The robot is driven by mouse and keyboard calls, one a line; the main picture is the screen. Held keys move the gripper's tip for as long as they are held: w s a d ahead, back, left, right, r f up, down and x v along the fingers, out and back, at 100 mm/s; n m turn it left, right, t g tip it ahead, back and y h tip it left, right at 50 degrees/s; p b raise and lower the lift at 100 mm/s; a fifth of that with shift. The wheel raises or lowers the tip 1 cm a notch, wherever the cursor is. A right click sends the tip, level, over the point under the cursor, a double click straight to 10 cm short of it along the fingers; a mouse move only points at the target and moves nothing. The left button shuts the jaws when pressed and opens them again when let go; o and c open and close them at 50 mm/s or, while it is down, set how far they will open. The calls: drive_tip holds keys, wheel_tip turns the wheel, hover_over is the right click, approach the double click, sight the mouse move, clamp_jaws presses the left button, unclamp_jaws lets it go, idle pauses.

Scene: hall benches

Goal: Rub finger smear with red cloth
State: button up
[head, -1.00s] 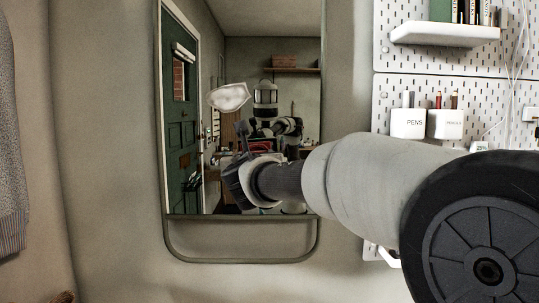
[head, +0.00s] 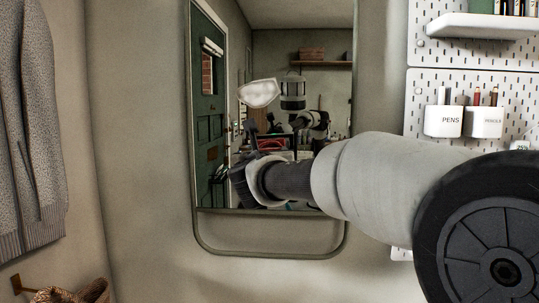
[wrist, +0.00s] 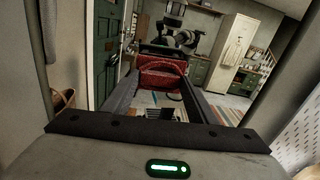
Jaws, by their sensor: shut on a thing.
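A whitish smear (head: 258,93) shows on the upper left of the wall mirror (head: 270,232). My gripper (head: 240,182) is in front of the mirror's lower left, below the smear. In the wrist view, my gripper (wrist: 163,88) is shut on the red cloth (wrist: 162,78), which shows between and along its dark fingers. In the head view my wrist hides the held cloth; some red shows in the mirror's reflection. I cannot tell whether the cloth touches the glass. The smear cannot be made out in the wrist view.
A white pegboard (head: 425,95) on the right holds a pens cup (head: 443,121), a pencils cup (head: 485,122) and a shelf (head: 480,26). A grey knitted garment (head: 30,130) hangs at the left, above a basket (head: 85,291). The wall left of the mirror is bare.

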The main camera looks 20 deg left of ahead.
drive_tip(key=shift+b+v, duration=0.8)
drive_tip(key=shift+v, duration=2)
drive_tip(key=v, duration=0.3)
drive_tip(key=shift+b, duration=0.3)
